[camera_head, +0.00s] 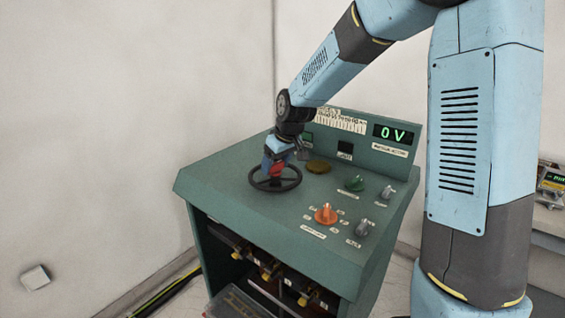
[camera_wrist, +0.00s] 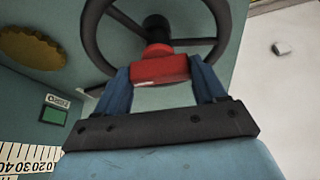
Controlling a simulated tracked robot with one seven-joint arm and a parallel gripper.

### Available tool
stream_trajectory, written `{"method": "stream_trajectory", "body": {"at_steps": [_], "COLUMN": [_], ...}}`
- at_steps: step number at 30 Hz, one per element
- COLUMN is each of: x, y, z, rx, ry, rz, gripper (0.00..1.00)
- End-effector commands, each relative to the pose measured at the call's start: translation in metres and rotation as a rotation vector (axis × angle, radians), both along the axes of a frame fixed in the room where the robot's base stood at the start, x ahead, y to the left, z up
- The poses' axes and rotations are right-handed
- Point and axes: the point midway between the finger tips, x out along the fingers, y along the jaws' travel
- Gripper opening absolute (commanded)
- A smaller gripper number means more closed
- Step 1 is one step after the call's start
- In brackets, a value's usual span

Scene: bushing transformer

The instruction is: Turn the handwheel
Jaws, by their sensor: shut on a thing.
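The black handwheel (camera_head: 290,184) lies on the sloped top of the green control console (camera_head: 232,200), near its left side. In the wrist view the handwheel (camera_wrist: 220,40) shows its rim, spokes and dark hub. My gripper (camera_head: 274,170) is above the wheel's middle, pointing down. In the wrist view my gripper (camera_wrist: 162,72) has its blue fingers on both sides of a red block (camera_wrist: 160,70) and is shut on it. The red block sits at the hub, by a round red collar. The fingertips' exact contact is partly hidden by the block.
A display reading "0 V" (camera_head: 393,133) stands on the console's back panel. An orange knob (camera_head: 326,214), a green knob (camera_head: 355,184) and grey knobs (camera_head: 364,228) are right of the wheel. A brass disc (camera_head: 318,167) lies behind it. Open shelves (camera_head: 262,268) are below.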

Motion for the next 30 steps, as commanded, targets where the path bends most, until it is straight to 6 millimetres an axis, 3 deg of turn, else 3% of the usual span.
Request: {"method": "stream_trajectory", "body": {"at_steps": [9,10,17,26,30], "x": [-0.001,-0.001,-0.002,-0.002,-0.004], "y": [0.003,0.003,0.005,0.005,0.003], "z": [0.0,0.0,0.0,0.001,0.011], "rx": [0.001,0.001,0.001,0.001,0.0], "ry": [0.0,0.0,-0.001,-0.001,-0.003], "rz": [0.009,0.009,0.012,0.013,0.012], "gripper": [0.15,0.71,0.93,0.96,0.96]}}
